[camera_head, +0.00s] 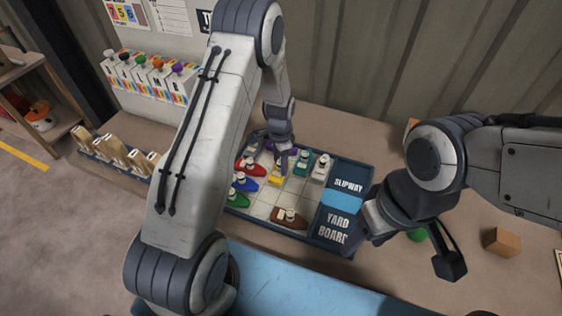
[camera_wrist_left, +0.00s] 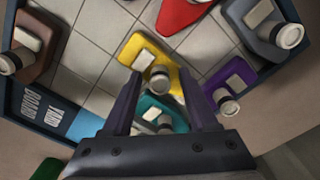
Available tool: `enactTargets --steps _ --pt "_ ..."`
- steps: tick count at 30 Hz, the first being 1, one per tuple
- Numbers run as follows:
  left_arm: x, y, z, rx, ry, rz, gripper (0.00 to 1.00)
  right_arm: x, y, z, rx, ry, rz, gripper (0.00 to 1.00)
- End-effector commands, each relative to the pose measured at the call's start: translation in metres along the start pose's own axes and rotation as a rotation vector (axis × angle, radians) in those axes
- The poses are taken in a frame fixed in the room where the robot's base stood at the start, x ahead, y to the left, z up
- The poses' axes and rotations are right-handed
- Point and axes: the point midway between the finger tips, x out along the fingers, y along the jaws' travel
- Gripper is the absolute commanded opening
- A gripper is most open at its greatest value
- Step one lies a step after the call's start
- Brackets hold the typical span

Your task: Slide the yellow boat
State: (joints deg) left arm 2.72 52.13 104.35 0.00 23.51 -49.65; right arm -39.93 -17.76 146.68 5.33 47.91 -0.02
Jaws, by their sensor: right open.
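The yellow boat (camera_head: 275,180) sits on the tiled yard board (camera_head: 262,210) in the head view, partly hidden by my left gripper (camera_head: 284,160). In the left wrist view the yellow boat (camera_wrist_left: 140,50) has its white funnel in line with the gap between the fingers of my left gripper (camera_wrist_left: 158,98). The fingers are apart, and I cannot tell whether they touch the boat. A teal boat (camera_wrist_left: 175,118) shows between and below the fingers, with a purple boat (camera_wrist_left: 238,72) at the right. My right gripper (camera_head: 366,232) is open by the board's right edge.
Red (camera_head: 247,165), blue (camera_head: 244,184), green (camera_head: 235,199), brown (camera_head: 288,216) and white (camera_head: 320,170) boats also stand on the board. The slipway (camera_head: 342,198) is at its right side. A wooden cube (camera_head: 502,241) lies far right. Several wooden pieces (camera_head: 115,148) stand left.

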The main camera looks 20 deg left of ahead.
Motion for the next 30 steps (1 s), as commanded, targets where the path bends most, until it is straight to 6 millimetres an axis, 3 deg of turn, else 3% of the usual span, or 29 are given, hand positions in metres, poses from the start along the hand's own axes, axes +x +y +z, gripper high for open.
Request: enactTargets --steps 1,4,5,30 --pt "-0.0002 0.0 -0.0004 0.0 0.0 0.0 0.41 0.0 0.0 0.0 0.0 0.0 0.0 0.6" --pt "-0.0004 0.0001 -0.0005 0.001 0.0 0.0 0.02 0.0 0.0 0.0 0.0 0.0 0.0 0.6" --pt "-0.0004 0.0001 -0.0006 0.001 0.0 0.0 0.0 0.0 0.0 0.0 0.0 0.0 0.0 0.6" --pt "-0.0011 0.0002 -0.0011 0.002 0.0 0.0 0.0 -0.0001 0.0 0.0 0.0 0.0 0.0 0.6"
